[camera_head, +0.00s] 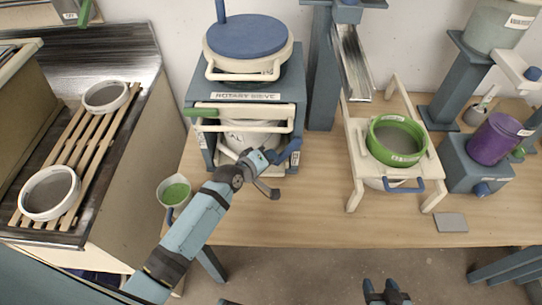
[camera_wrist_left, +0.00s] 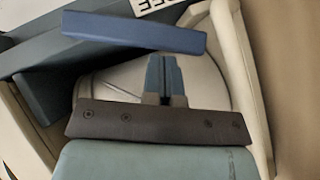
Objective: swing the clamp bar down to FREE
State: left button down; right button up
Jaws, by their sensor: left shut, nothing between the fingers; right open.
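The rotary sieve machine (camera_head: 246,97) stands on the bench with white bars across its front. A blue grip (camera_head: 287,152) sits low at its right side. In the left wrist view this blue grip (camera_wrist_left: 135,32) lies across the top, close to a partly cut-off label (camera_wrist_left: 152,5) ending in "EE". My left gripper (camera_head: 270,156) is at the front of the machine beside the blue grip. Its fingers (camera_wrist_left: 165,72) are shut and empty, in front of a pale rounded vessel (camera_wrist_left: 205,80). Whether they touch the grip is unclear. My right gripper (camera_head: 386,290) is open and empty at the bottom edge.
A green handle (camera_head: 201,112) sticks out left of the machine. A cup of green glaze (camera_head: 174,191) is near my left arm. A green-rimmed sieve (camera_head: 397,140) sits on a white stand at right, by a purple bucket (camera_head: 494,139). The front middle bench is clear.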

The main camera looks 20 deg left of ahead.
aim_at(280, 160)
pick_arm(q)
jog(key=shift+d+f, duration=0.15)
jog(key=shift+d, duration=0.05)
jog(key=shift+w+d+f+p, duration=0.3)
jog(key=shift+d+f+p, duration=0.1)
jog(key=shift+d+f, duration=0.5)
jog(key=shift+a, duration=0.1)
jog(key=shift+r, duration=0.1)
